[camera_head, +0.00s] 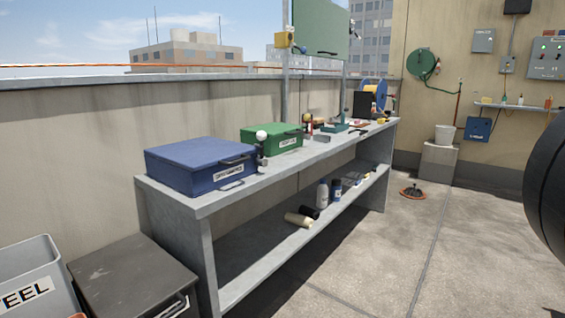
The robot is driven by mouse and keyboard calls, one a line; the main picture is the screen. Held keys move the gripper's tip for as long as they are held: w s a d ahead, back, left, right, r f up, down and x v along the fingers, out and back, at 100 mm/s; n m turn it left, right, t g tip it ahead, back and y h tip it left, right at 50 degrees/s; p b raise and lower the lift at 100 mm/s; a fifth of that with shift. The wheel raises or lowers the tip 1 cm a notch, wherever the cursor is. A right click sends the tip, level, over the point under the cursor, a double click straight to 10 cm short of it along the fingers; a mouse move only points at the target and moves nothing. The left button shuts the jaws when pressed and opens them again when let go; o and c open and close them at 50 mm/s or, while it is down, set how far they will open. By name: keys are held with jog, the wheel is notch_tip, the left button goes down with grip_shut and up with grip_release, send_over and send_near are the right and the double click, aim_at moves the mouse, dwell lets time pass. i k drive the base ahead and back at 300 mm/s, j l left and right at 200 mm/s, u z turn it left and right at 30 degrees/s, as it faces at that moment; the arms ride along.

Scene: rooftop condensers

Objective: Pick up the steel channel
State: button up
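A grey bench (166,194) stands along the parapet. A small grey metal piece (322,138) lies on its top, right of the green case; it may be the steel channel, but it is too small to be sure. Another flat grey metal piece (232,185) lies at the front edge before the blue case. My gripper is not in view. A dark rounded shape at the right edge may be part of my arm.
A blue case (190,165) and a green case (270,139) stand on the bench, tools farther back. A grey bin (30,270) with partly visible lettering and a dark box (130,275) stand front left. The floor (440,250) right of the bench is mostly clear.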

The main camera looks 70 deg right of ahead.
aim_at(323, 139)
jog(key=z, duration=1.9)
jog(key=i+l+u, duration=0.1)
jog(key=i+l, duration=0.55)
jog(key=i, duration=0.2)
